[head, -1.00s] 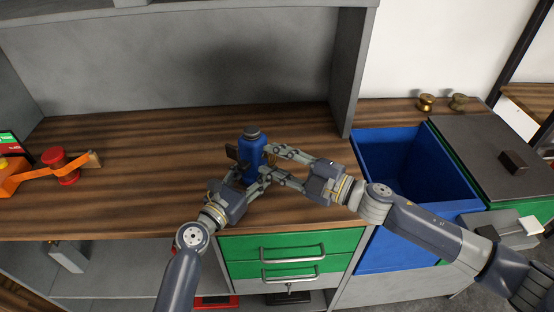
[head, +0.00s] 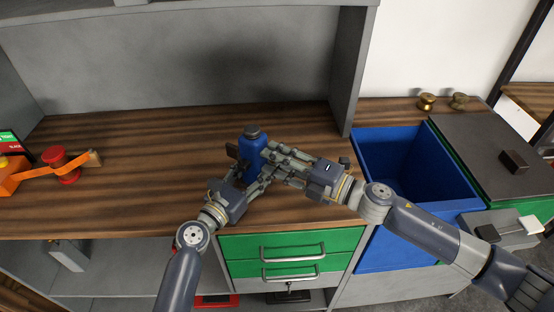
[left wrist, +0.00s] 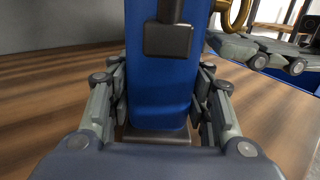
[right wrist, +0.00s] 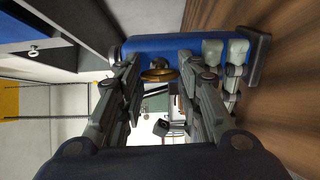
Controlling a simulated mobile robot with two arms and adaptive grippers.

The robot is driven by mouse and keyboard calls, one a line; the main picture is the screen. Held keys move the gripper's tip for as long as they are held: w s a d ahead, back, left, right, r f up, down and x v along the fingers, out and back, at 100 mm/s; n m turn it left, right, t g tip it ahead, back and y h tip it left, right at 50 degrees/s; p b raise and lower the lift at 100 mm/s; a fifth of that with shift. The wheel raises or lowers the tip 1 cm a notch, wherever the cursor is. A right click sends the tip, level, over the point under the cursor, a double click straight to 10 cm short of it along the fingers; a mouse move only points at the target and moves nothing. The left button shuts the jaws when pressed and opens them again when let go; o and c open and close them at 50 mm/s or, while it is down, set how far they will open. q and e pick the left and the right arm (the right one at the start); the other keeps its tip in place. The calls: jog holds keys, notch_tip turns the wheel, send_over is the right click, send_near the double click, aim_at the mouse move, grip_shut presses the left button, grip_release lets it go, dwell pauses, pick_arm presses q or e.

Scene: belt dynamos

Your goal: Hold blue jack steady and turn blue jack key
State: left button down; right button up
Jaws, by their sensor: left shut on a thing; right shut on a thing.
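The blue jack (head: 250,150) stands upright on the wooden worktop, a blue body with a dark cap. My left gripper (head: 250,168) is shut on its lower body from the front; the left wrist view shows the fingers on both sides of the jack (left wrist: 160,95). The blue jack key, a brass ring (right wrist: 160,75), sticks out from the jack's right side. My right gripper (head: 272,155) reaches in from the right and is shut on the key, with its fingers on either side of the ring. In the head view the fingers hide the key.
An open blue bin (head: 395,190) stands right of the worktop (head: 130,180). Green drawers (head: 290,250) are below the front edge. A red spool with an orange belt (head: 65,165) sits at the left. A grey panel (head: 350,70) rises behind. The worktop's middle left is clear.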

jog(key=shift+w+d, duration=0.15)
jog(key=o, duration=1.1)
jog(key=shift+c, duration=0.2)
jog(key=v, duration=1.2)
pick_arm(q)
jog(key=c, duration=0.7)
grip_release()
